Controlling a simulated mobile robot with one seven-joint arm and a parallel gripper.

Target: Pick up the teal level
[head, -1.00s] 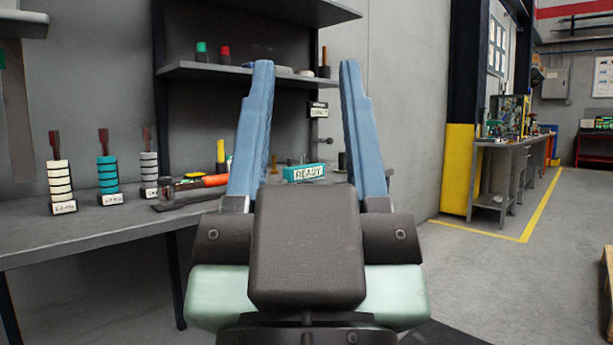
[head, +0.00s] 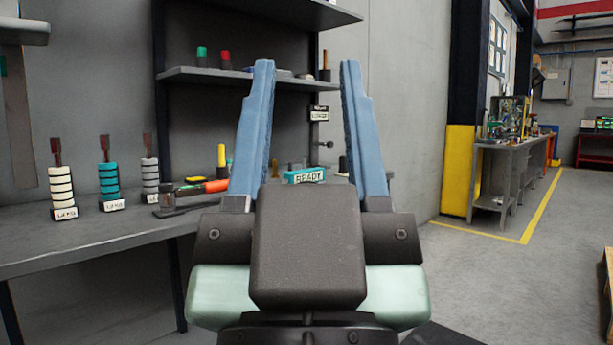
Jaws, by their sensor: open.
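A teal block with a white READY label (head: 304,177), probably the teal level, lies on the grey workbench. It shows in the head view between my gripper's two blue fingers, beyond them and apart from them. Its lower edge is partly hidden by my gripper's dark body. My gripper (head: 307,66) is open and empty, its fingers pointing away over the bench. A teal-ringed upright tool (head: 109,181) with a labelled base also stands on the bench at the left.
White-ringed (head: 61,188) and grey-ringed (head: 150,180) tools flank the teal-ringed one. An orange-handled tool (head: 215,186) lies left of my gripper. A shelf (head: 190,75) overhangs the bench. The floor (head: 480,275) at right is clear.

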